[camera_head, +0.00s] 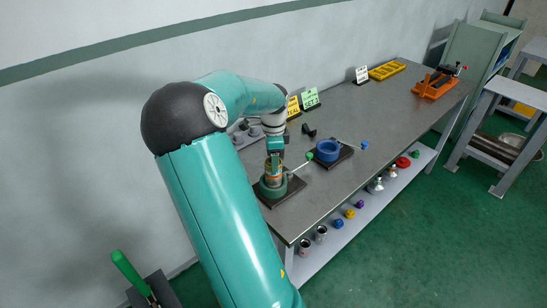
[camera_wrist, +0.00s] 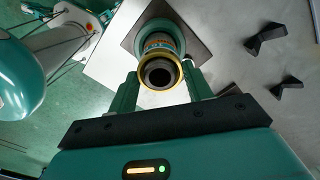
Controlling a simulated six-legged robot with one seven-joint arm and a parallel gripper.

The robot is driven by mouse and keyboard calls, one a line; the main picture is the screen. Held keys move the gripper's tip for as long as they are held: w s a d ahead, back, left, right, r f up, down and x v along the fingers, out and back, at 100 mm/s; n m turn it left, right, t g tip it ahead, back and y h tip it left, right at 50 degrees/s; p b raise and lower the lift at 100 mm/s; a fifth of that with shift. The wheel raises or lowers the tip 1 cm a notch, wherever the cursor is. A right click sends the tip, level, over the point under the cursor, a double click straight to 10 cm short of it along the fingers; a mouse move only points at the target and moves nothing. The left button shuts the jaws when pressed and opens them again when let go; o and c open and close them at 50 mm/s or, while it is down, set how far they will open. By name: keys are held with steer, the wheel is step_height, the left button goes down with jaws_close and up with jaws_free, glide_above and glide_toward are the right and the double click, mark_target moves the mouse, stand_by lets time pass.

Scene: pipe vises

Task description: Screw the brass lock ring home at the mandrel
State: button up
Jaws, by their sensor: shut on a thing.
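The mandrel (camera_wrist: 158,74) stands upright in a teal vise (camera_head: 279,188) on a dark base plate at the near end of the bench, with its hollow dark end facing the wrist camera. The brass lock ring (camera_wrist: 179,76) is around the mandrel's end. My gripper (camera_head: 275,152) is above the vise. In the wrist view its two teal fingers (camera_wrist: 162,80) are on opposite sides of the ring and shut on it. The ring's threads and its seat are hidden, so I cannot tell how deep it sits.
A blue vise (camera_head: 327,150) with a lever stands just right on its own plate. Black V-blocks (camera_wrist: 267,38) lie on the bench. An orange vise (camera_head: 434,84) and a yellow tray (camera_head: 387,70) are farther back. The mid-bench is clear. A lower shelf (camera_head: 375,203) holds several small parts.

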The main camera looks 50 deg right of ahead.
steer(key=m, duration=0.5)
steer(key=shift+m, duration=0.3)
steer(key=m, duration=0.5)
steer(key=shift+m, duration=1.1)
steer(key=m, duration=0.3)
steer(key=shift+f+m, duration=0.1)
steer(key=shift+m, duration=0.2)
steer(key=o, duration=0.5)
steer(key=shift+m, duration=0.3)
jaws_close()
